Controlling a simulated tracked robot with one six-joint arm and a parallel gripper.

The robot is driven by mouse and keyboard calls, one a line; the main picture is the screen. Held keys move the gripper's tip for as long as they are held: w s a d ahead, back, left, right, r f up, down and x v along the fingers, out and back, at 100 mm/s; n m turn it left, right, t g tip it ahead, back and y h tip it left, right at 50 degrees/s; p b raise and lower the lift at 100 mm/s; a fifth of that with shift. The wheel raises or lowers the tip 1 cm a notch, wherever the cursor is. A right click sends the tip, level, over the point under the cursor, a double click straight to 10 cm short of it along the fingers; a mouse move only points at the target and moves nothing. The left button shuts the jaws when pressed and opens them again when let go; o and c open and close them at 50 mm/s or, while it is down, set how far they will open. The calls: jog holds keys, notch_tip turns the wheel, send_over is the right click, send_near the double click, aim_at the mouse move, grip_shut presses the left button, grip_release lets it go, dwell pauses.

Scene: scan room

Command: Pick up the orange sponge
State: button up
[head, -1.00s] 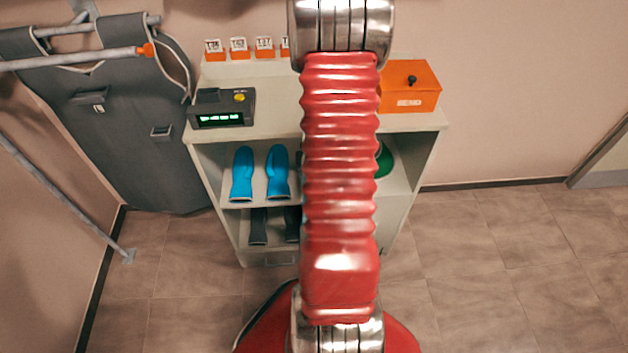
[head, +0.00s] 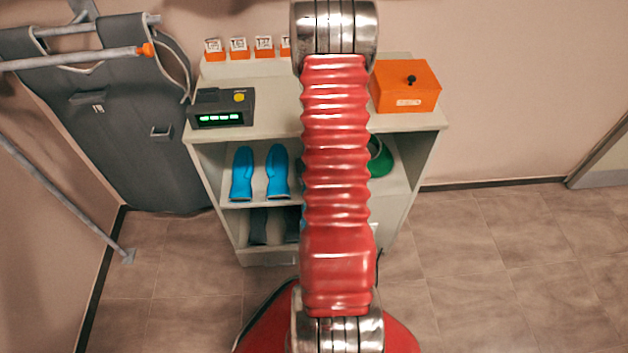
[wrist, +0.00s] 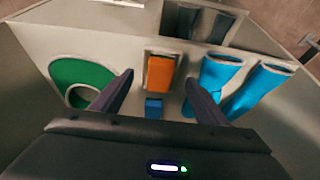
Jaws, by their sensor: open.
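The orange sponge (wrist: 160,73) shows in the wrist view as an upright orange block near the middle, against a grey recess or holder. My gripper (wrist: 159,78) is open, with one dark finger on each side of the sponge in the picture. No contact shows, and the remaining distance is hard to tell. A small blue block (wrist: 153,108) sits just below the sponge in the picture, between the fingers. In the head view my red arm covers the middle of the shelf, so the sponge and gripper are hidden there.
Blue gloves (wrist: 218,80) stand close to the right finger, and a green round object (wrist: 82,76) is left of the left finger. In the head view the shelf unit (head: 417,121) carries an orange box (head: 405,87) and a device with a display (head: 221,108) on top.

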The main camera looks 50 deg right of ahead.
jog(key=shift+x, duration=1.45)
jog(key=shift+f, duration=0.15)
jog(key=shift+x, duration=2.5)
jog(key=shift+w+a, duration=0.1)
jog(key=shift+a, duration=0.1)
jog(key=c, duration=1.1)
jog(key=shift+c, duration=0.2)
